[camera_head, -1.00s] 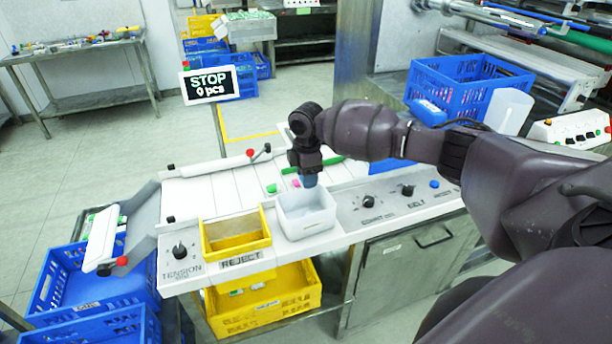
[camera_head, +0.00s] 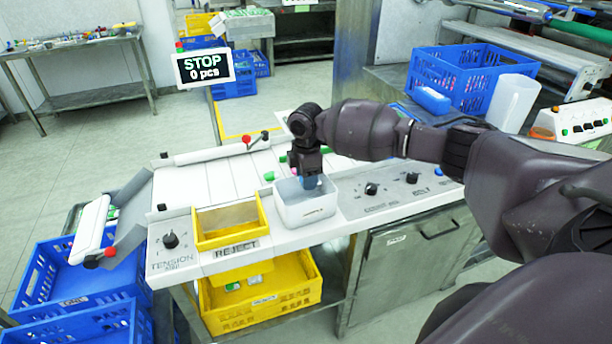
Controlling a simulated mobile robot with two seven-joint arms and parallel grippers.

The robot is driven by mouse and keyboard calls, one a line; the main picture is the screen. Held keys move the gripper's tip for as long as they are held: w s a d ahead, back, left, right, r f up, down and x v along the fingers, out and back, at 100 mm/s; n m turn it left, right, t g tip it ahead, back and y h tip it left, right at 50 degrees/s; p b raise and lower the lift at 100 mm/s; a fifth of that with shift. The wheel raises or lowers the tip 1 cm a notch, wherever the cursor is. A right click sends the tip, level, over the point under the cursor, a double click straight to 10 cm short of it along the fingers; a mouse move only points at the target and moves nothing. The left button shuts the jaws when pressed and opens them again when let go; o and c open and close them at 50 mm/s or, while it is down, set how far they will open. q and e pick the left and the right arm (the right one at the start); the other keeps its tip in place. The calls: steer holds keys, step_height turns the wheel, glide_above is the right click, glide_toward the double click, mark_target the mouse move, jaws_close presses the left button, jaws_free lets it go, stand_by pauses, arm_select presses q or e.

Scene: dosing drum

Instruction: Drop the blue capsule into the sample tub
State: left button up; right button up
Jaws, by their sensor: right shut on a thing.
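The sample tub (camera_head: 308,210) is a white open box on the front panel of the machine, right of the yellow reject bin. My right gripper (camera_head: 309,183) points down over the tub, its tips at about the level of the rim. It is shut on the blue capsule (camera_head: 311,182), of which only a small part shows below the jaws. I cannot tell whether the capsule touches the tub. My left gripper is not in view.
The yellow reject bin (camera_head: 231,224) stands close left of the tub. Knobs (camera_head: 371,189) sit on the panel to the right. A green capsule (camera_head: 269,176) lies on the white belt behind.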

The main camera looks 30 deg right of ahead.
steer(key=o, duration=1)
step_height(320, 180, up, 11)
steer(key=shift+p, duration=0.3)
